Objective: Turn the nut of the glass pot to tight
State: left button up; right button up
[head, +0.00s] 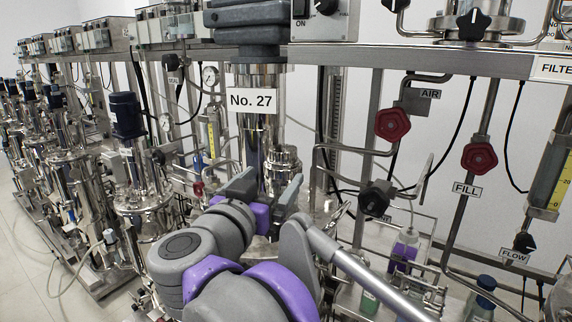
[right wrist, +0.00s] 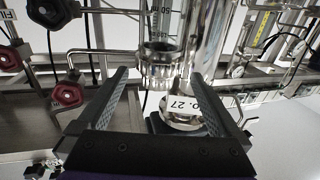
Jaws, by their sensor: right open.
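The glass pot (right wrist: 163,22) shows in the right wrist view as a clear cylinder with dark scale marks, at the top of the picture. A ribbed steel collar, which looks like its nut (right wrist: 158,70), sits at its end. In the head view a similar steel fitting (head: 284,160) stands just behind my right gripper (head: 265,187). My right gripper is open, and in its wrist view the two fingertips (right wrist: 160,76) lie on either side of the nut, with nothing held. I cannot tell whether they touch it. My left gripper is not in view.
The No. 27 sign (head: 252,101) hangs on the steel column beside the fitting. Red valve knobs (head: 393,124) and a black knob (head: 378,198) are on the pipes to the right. A steel shelf beam (head: 420,62) runs above. Several similar vessels line the left.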

aim_at(286, 165)
jog(key=x, duration=0.7)
jog(key=shift+w+d, duration=0.1)
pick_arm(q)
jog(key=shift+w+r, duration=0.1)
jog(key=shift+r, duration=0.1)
pick_arm(e)
jog(key=c, duration=1)
jog(key=shift+c, duration=0.2)
